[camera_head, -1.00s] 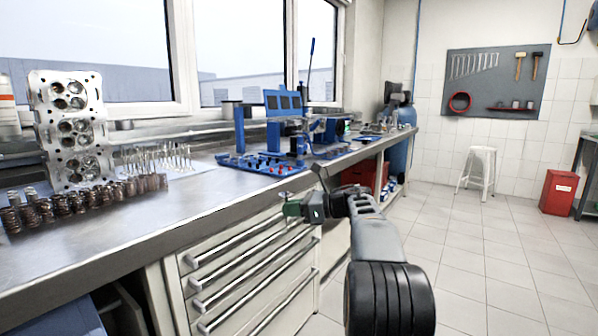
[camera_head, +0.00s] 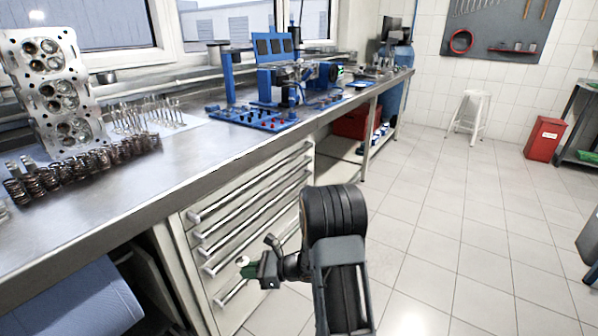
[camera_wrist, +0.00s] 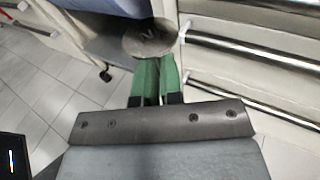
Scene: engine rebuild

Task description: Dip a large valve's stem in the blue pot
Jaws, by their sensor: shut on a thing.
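My gripper (camera_head: 250,270) is low in front of the drawer cabinet, its green fingers shut on a valve. In the wrist view, the held valve's round grey head (camera_wrist: 148,40) faces the camera just beyond the green fingertips (camera_wrist: 155,78); its stem is hidden. In the head view the head shows only as a small pale spot (camera_head: 243,261). Several other valves (camera_head: 148,115) stand upright on the bench beside the cylinder head. I cannot make out the blue pot for certain in either view.
The steel bench (camera_head: 190,165) runs along the left, above the drawer cabinet (camera_head: 250,215) with protruding handles. A cylinder head (camera_head: 60,95), several springs (camera_head: 80,170) and a blue fixture (camera_head: 255,115) stand on it.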

